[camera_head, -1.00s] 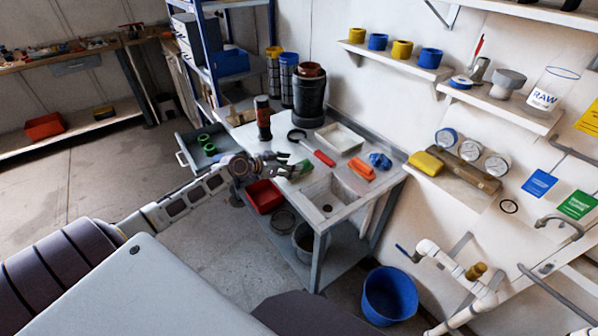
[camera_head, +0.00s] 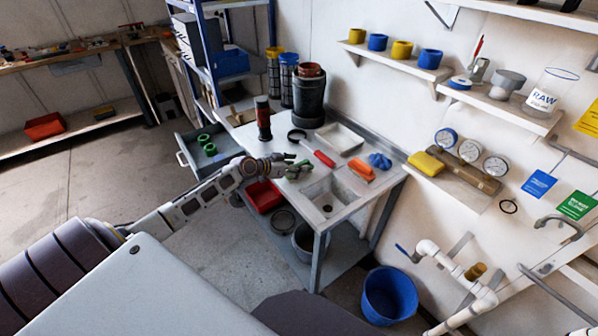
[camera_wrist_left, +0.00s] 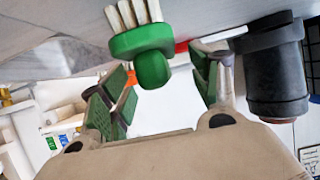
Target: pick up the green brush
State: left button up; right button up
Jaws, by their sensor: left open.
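The green brush (camera_head: 303,163) lies near the left part of the workbench top, mostly hidden by my gripper in the head view. The left wrist view shows the green brush (camera_wrist_left: 148,52) larger, with a rounded green body and pale bristles pointing at the grey surface. My left gripper (camera_head: 291,166) is low over the bench at the brush. In the wrist view my left gripper (camera_wrist_left: 160,86) is open, with a green-padded finger on either side and the brush's rounded end in front of the gap. I cannot tell whether a finger touches it. My right gripper is not in view.
The bench also holds a red-handled tool (camera_head: 324,158), an orange brush (camera_head: 360,169), a blue cloth (camera_head: 380,161), a white tray (camera_head: 339,138) and a sink (camera_head: 328,203).

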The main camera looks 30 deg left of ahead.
pick_arm(q)
jog(key=shift+x, duration=0.85)
